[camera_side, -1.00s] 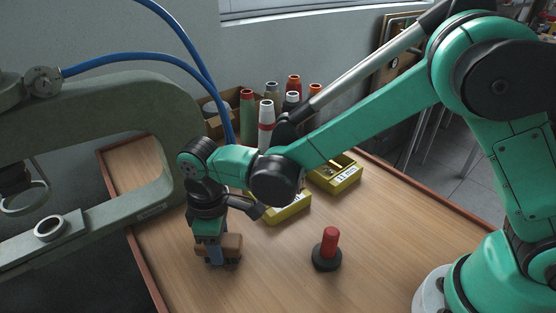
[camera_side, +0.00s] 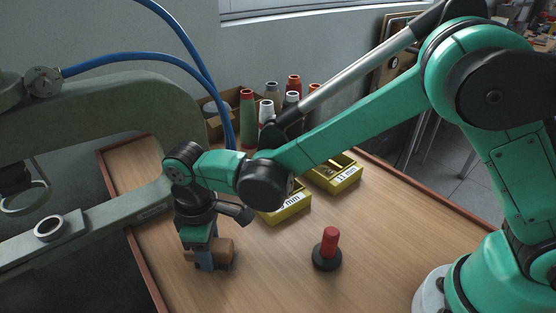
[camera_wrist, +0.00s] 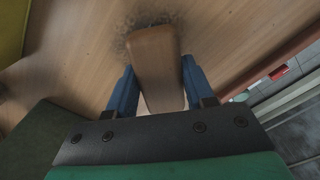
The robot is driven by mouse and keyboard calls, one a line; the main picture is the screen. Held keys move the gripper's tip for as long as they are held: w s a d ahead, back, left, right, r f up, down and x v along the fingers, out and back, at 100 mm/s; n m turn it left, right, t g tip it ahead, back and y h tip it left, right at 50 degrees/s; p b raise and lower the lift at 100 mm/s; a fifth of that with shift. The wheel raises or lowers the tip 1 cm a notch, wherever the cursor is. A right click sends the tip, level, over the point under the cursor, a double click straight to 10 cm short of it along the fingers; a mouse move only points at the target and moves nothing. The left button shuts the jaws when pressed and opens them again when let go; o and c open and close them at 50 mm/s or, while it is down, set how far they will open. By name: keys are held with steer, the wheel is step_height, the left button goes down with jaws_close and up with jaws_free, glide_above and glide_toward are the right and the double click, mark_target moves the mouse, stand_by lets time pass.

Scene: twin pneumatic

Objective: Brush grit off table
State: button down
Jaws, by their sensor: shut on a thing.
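My gripper (camera_side: 207,264) is low over the left part of the wooden table (camera_side: 270,275). Its blue fingers are shut on a brown wooden brush (camera_side: 224,252), which is at or just above the table top. In the wrist view the brush (camera_wrist: 156,68) stands between the two fingers (camera_wrist: 157,85). A dark, speckled fringe (camera_wrist: 128,28) shows around its far end; I cannot tell bristles from grit there. A small dark spot (camera_wrist: 2,92) at the left edge of the wrist view may be grit. No grit can be made out in the side view.
A red-handled piece on a black round base (camera_side: 329,250) stands to the right of my gripper. Two yellow bins (camera_side: 286,208) (camera_side: 338,180) and several thread cones (camera_side: 248,118) are behind. A large grey-green machine frame (camera_side: 110,107) stands left. The front right table is clear.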

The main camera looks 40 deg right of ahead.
steer(key=shift+a, duration=1.15)
steer(key=shift+d+r, duration=0.1)
steer(key=shift+r, duration=3.95)
steer(key=shift+s, duration=0.15)
